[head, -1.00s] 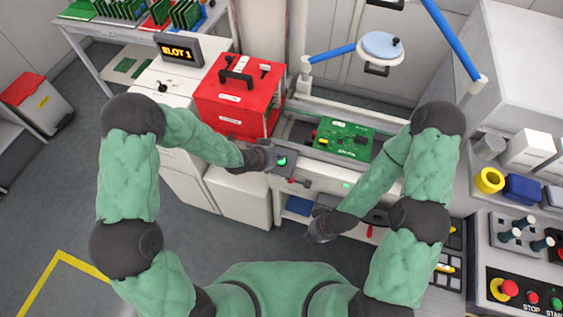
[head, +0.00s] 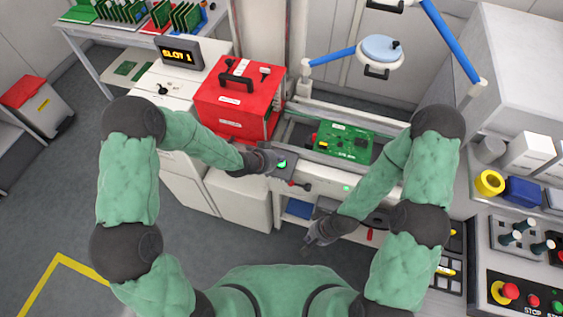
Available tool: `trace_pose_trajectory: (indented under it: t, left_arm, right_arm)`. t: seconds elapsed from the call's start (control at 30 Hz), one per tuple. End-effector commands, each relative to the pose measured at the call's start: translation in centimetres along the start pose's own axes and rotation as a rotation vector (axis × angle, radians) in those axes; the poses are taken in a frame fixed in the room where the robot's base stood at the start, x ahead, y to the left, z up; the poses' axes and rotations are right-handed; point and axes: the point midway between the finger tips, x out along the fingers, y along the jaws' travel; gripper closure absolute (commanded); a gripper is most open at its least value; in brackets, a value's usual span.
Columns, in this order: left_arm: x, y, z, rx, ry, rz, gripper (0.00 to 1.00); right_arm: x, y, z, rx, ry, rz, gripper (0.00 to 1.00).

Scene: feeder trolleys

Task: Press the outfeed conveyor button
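A small green-lit button (head: 282,165) sits on a dark box at the left end of the conveyor's front rail (head: 325,184). My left gripper (head: 275,163) is right at its left side, its tip close to or touching the button; I cannot tell which. The fingers are small and dark, so whether they are open or shut is unclear. A green circuit board (head: 344,141) lies on the conveyor behind the button. My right gripper (head: 309,243) hangs low in front of the conveyor, away from the button, with nothing visible in it; its finger opening is unclear.
A red case (head: 238,100) stands just behind my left forearm. A small red-tipped lever (head: 297,184) and another green light (head: 346,188) are on the rail. A red stop button (head: 509,291) is on a panel at the right. Open floor lies at the lower left.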

Motion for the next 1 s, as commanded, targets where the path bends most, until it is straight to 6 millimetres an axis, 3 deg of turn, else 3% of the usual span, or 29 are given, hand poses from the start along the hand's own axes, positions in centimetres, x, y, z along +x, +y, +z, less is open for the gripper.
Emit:
trace_pose_trajectory:
  t: [1.0]
  left_arm:
    - [0.58,0.02,0.63,0.0,0.0,0.0,1.0]
  right_arm:
    - [0.84,0.3,-0.03,0.0,0.0,0.0,1.0]
